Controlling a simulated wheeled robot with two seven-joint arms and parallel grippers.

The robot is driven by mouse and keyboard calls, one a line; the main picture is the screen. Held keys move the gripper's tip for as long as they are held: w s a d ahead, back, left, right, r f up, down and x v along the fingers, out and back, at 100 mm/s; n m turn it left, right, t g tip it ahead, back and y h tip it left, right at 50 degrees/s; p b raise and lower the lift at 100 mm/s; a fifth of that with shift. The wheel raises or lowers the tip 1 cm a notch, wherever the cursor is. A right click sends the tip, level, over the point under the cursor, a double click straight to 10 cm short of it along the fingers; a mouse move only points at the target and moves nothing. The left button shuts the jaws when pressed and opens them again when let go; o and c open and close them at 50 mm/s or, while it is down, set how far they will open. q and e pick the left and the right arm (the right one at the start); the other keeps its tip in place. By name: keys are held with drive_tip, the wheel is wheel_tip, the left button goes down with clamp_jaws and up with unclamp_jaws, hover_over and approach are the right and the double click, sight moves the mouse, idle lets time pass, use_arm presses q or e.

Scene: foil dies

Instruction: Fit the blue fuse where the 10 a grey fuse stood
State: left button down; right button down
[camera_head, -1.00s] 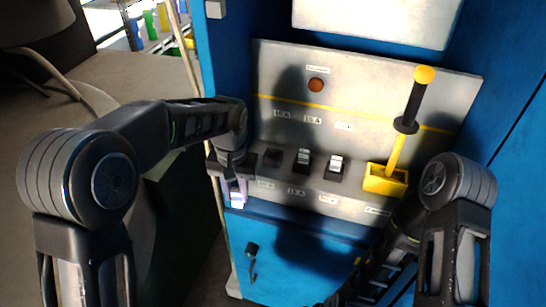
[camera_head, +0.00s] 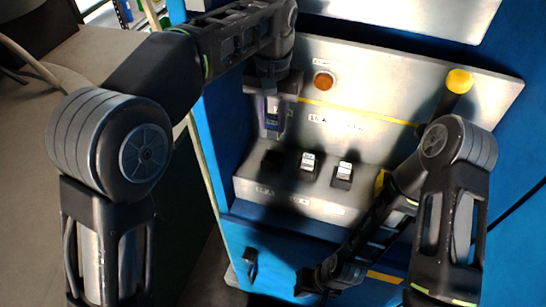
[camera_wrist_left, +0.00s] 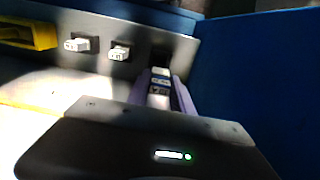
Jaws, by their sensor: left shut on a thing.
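My left gripper (camera_head: 272,125), with pale purple fingers, is shut on the blue fuse (camera_head: 272,116). The fuse is upright, with a pale label, in front of the panel's back plate and above the dark, empty-looking leftmost fuse holder (camera_head: 271,161). In the left wrist view the fuse (camera_wrist_left: 160,77) sits between the fingers, with the dark holder (camera_wrist_left: 160,55) just beyond it; a gap is hard to judge. Two fuses with white tops, the middle one (camera_head: 308,161) and the right one (camera_head: 343,172), stand in their holders. My right gripper (camera_head: 325,280) is low in front of the blue cabinet; its jaws are unclear.
A yellow box (camera_head: 382,181) at the ledge's right is partly hidden by my right arm. A black handle with a yellow knob (camera_head: 459,81) rises above it. An orange lamp (camera_head: 323,80) is on the back plate. A black handle (camera_head: 250,262) is on the cabinet's lower front.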

sight(273, 138)
use_arm(q)
drive_tip(key=shift+s, duration=0.1)
drive_tip(key=shift+f, duration=0.15)
wheel_tip(273, 138, down, 6)
drive_tip(key=shift+r, duration=0.1)
wheel_tip(273, 138, down, 3)
drive_tip(key=shift+f+p, duration=0.2)
drive_tip(key=shift+p, duration=0.5)
drive_tip(key=shift+f, duration=0.2)
drive_tip(key=shift+f, duration=0.2)
drive_tip(key=c, duration=1.1)
unclamp_jaws()
